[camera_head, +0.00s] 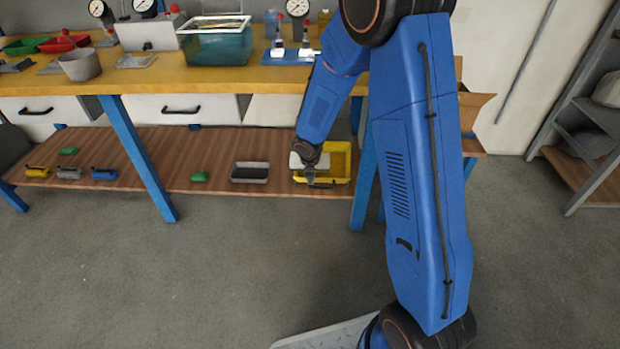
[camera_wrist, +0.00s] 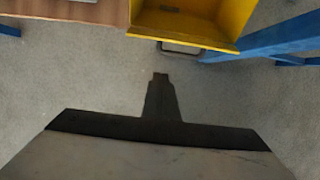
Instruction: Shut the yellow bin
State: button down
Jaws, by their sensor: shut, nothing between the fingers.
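The yellow bin (camera_head: 341,166) is on the lower wooden shelf of the workbench, near the right blue leg, with its open top showing. It also shows in the wrist view (camera_wrist: 190,32), where its front reaches out past the shelf edge and a dark handle (camera_wrist: 180,48) sticks out below it. My gripper (camera_head: 310,180) is shut and empty, in front of the bin in the head view and covering part of it. In the wrist view my gripper's narrow tip (camera_wrist: 160,76) points at the handle, with a visible gap of floor between them.
A grey bin (camera_head: 249,172) and a green block (camera_head: 199,176) sit left on the lower shelf (camera_head: 215,147). A blue leg (camera_head: 364,180) stands close right of the yellow bin. The floor (camera_head: 190,270) in front is clear.

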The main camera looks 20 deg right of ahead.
aim_at(311, 188)
jog(key=w+d+f, duration=0.2)
jog(key=w+f, duration=0.3)
jog(key=f, duration=0.1)
jog(key=shift+w, duration=0.3)
dwell(1.1)
dwell(0.4)
jog(key=shift+w+r, duration=0.1)
jog(key=shift+w, duration=0.05)
jog(key=shift+w+d+r, duration=0.25)
jog(key=shift+w+r, duration=0.25)
jog(key=shift+w, duration=0.3)
jog(key=shift+w+d+r, duration=0.25)
jog(key=shift+w+r, duration=0.3)
jog(key=shift+w, duration=0.25)
jog(key=shift+w+d+r, duration=0.25)
jog(key=shift+w+r, duration=0.25)
jog(key=shift+w, duration=0.3)
